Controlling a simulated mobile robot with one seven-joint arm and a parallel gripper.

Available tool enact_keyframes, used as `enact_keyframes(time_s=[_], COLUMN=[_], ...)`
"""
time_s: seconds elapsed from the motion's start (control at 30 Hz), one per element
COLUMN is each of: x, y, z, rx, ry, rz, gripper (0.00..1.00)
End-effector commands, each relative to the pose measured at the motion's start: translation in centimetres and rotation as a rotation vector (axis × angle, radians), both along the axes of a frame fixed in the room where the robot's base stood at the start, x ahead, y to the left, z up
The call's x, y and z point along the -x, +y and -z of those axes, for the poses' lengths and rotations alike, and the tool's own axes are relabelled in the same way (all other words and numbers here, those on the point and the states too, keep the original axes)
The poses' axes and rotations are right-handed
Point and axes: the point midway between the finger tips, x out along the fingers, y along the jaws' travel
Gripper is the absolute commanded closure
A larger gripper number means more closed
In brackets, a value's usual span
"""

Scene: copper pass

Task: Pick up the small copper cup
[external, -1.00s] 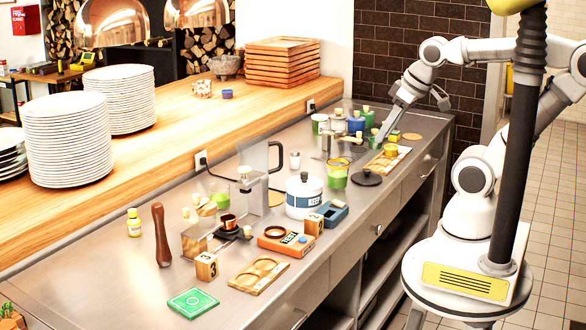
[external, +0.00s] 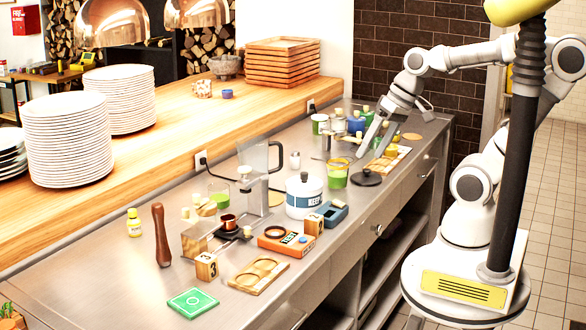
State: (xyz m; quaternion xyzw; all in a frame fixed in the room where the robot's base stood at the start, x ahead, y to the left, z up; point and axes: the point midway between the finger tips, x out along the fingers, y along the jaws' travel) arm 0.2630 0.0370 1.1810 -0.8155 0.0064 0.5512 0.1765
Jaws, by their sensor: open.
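The small copper cup (external: 228,221) stands upright on a small dark stand toward the front left of the steel counter. My gripper (external: 372,148) is open and empty. It points down over the back right part of the counter, near the jars, far to the right of the cup and apart from it.
A black lid (external: 367,177) lies near the counter's edge. Bare steel lies at the front left.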

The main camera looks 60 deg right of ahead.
Motion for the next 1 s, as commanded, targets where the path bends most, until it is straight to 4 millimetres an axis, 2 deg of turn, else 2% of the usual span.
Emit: enact_keyframes(time_s=[0.03,0.1,0.3,0.47,0.57,0.7,0.8,1.0], x=[-0.7,-1.9,-6.2,-10.6,-13.7,-18.0,-20.3,-22.8], y=[1.0,2.5,5.7,6.7,6.4,4.9,3.5,1.6], z=[2.1,3.5,6.7,9.0,10.6,13.0,14.5,16.1], rx=[-0.089,-0.226,-0.606,-0.902,-1.084,-1.327,-1.467,-1.621], ry=[0.046,0.102,0.266,0.398,0.478,0.578,0.631,0.682], rz=[0.068,0.174,0.503,0.788,0.974,1.227,1.374,1.532], gripper=[0.15,0.15,0.15,0.15,0.15,0.15,0.15,0.15])
